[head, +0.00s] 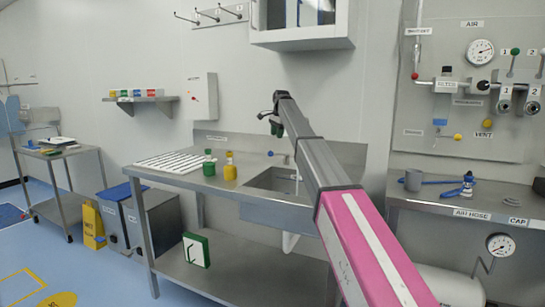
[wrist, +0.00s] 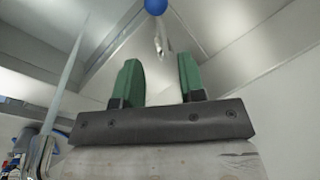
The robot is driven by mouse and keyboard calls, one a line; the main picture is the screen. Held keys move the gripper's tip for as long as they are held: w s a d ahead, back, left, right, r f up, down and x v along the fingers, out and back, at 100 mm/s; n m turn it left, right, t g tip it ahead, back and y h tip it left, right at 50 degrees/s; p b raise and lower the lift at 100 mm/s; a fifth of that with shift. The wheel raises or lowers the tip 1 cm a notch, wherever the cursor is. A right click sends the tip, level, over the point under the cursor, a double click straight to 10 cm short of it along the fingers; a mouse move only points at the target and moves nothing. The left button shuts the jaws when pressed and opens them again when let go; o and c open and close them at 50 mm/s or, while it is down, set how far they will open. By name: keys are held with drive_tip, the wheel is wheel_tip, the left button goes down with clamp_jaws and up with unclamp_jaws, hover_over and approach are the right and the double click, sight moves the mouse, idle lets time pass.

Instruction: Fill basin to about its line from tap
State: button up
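The basin (head: 262,182) is a steel sink set into the right part of the steel bench. Its inside is partly hidden by my arm, and I see no fill line or water level. The tap (head: 284,159), with a blue knob (head: 270,153), stands at the basin's back edge. In the wrist view a blue knob (wrist: 155,6) and a shiny narrow piece (wrist: 162,42) show beyond the fingers; whether that piece is spout or water I cannot tell. My gripper (head: 276,129) is raised above the bench. Its green fingers (wrist: 160,78) are apart with nothing between them.
A green bottle (head: 209,164) and a yellow bottle (head: 230,167) stand left of the basin, beside a white ribbed rack (head: 178,161). A wall cabinet (head: 300,40) hangs above.

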drive_tip(key=f, duration=0.3)
drive_tip(key=w+f, duration=0.1)
drive_tip(key=f, duration=0.3)
drive_tip(key=a+f, duration=0.1)
drive_tip(key=f, duration=0.2)
drive_tip(key=shift+w+a+f, duration=0.1)
drive_tip(key=shift+w+f, duration=0.15)
drive_tip(key=shift+w, duration=0.05)
clamp_jaws()
